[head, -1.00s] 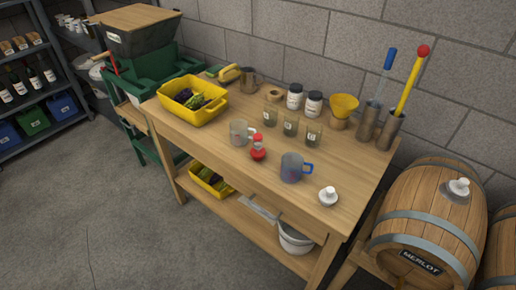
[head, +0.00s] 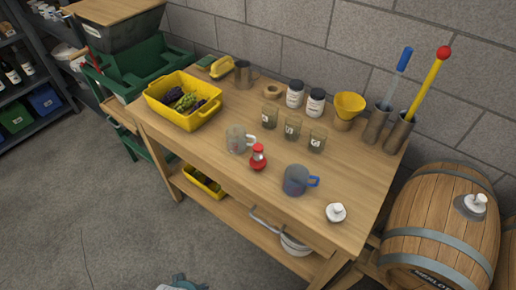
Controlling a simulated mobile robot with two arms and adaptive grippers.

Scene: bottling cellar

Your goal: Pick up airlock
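A small white, round piece with a raised knob (head: 336,212), which looks like the airlock, stands on the wooden table (head: 215,155) near its front right corner. A similar white piece (head: 477,203) sits on top of the barrel at the right. At the bottom edge, left of centre, a small blue-grey part (head: 180,284) shows, apparently the tip of my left arm or gripper. It is cut off, low in front of the table and far from the white pieces. Its fingers cannot be made out. My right gripper is not in view.
Close to the airlock stand a blue-handled mug (head: 296,180) and a red-topped item (head: 258,158). Glass jars, a clear mug (head: 237,139), a yellow funnel (head: 348,107) and a yellow crate (head: 183,100) stand farther back. The barrel (head: 437,222) is right of the table.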

